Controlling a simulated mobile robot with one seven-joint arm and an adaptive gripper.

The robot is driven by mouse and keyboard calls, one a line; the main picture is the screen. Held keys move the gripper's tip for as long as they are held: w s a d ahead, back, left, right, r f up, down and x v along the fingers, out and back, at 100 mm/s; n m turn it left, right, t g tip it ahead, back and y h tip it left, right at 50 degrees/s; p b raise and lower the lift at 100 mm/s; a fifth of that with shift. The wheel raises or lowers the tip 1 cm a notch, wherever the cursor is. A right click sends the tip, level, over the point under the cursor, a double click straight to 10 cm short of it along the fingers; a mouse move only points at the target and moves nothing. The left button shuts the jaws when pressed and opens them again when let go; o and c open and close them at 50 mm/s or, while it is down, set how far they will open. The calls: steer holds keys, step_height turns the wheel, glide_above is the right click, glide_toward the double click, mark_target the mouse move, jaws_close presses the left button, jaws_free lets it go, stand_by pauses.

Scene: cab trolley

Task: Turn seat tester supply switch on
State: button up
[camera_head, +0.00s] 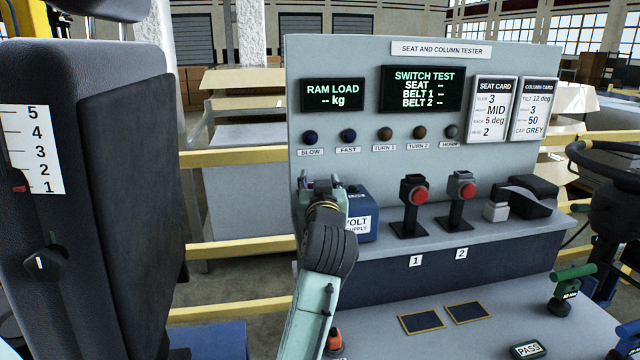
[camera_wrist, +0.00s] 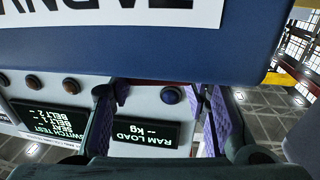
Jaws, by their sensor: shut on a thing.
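The blue supply box (camera_head: 362,222), with a white label reading "VOLT SUPPLY", stands on the tester's ledge at its left end. My gripper (camera_head: 320,184) is at the box's left side, by its top, and my arm covers part of the box. In the wrist view the box (camera_wrist: 200,45) fills the top, upside down, and the fingers (camera_wrist: 152,95) reach to its edge, with a dark part (camera_wrist: 150,82) between their tips. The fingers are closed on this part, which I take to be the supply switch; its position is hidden.
The grey tester panel (camera_head: 330,140) stands behind the box. A dark seat (camera_head: 90,200) is at the left. A green-handled lever (camera_head: 570,285) and steering wheel (camera_head: 610,165) are at the right.

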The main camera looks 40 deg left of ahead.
steer(key=m+t+h, duration=0.1)
steer(key=m+h, duration=0.1)
steer(key=h, duration=0.1)
steer(key=m+t+h+b, duration=0.1)
steer(key=m+t+h, duration=0.1)
steer(key=h, duration=0.1)
steer(key=shift+a, duration=0.1)
steer(key=m+h, duration=0.2)
steer(key=h, duration=0.1)
steer(key=m+t+h+b, duration=0.1)
steer(key=m+h, duration=0.2)
steer(key=h, duration=0.1)
steer(key=shift+b, duration=0.3)
steer(key=m+g+h, duration=0.1)
steer(key=m+h, duration=0.1)
steer(key=h, duration=0.1)
steer(key=m+h+p, duration=0.1)
steer(key=m+h, duration=0.2)
steer(key=h, duration=0.1)
steer(key=shift+r+g+h, duration=0.15)
steer(key=shift+g+h, duration=0.15)
steer(key=shift+g, duration=0.1)
steer(key=shift+m+g+h+p, duration=0.45)
steer(key=shift+m+g+h, duration=0.5)
steer(key=shift+h, duration=0.35)
steer(key=shift+f+m+g+h, duration=0.25)
steer(key=shift+m+h, duration=0.05)
steer(key=shift+m, duration=0.05)
steer(key=o, duration=1.2)
steer(key=shift+r, duration=0.1)
